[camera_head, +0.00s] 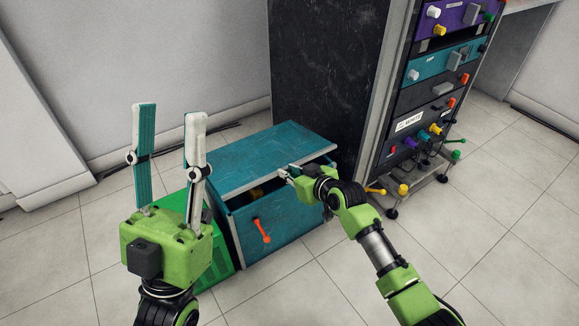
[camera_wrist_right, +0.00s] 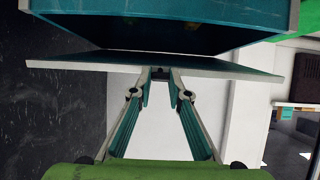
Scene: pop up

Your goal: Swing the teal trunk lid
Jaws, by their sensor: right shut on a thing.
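The teal trunk (camera_head: 285,238) stands on the floor with an orange handle (camera_head: 261,230) on its front. Its teal lid (camera_head: 262,155) is raised slightly, leaving a dark gap above the front wall. The lid also shows in the right wrist view (camera_wrist_right: 225,69), with the trunk body (camera_wrist_right: 180,22) above it in that picture. My right gripper (camera_head: 287,173) is shut on the lid's front edge, and its fingers converge there in the wrist view. My left gripper (camera_head: 170,110) is open and empty, fingers pointing up, left of the trunk.
A green box (camera_head: 224,258) stands against the trunk's left side, partly hidden by my left gripper. A dark rack (camera_head: 328,75) with colored panels and knobs (camera_head: 440,62) stands behind and right. Something yellow (camera_head: 257,191) shows inside the trunk.

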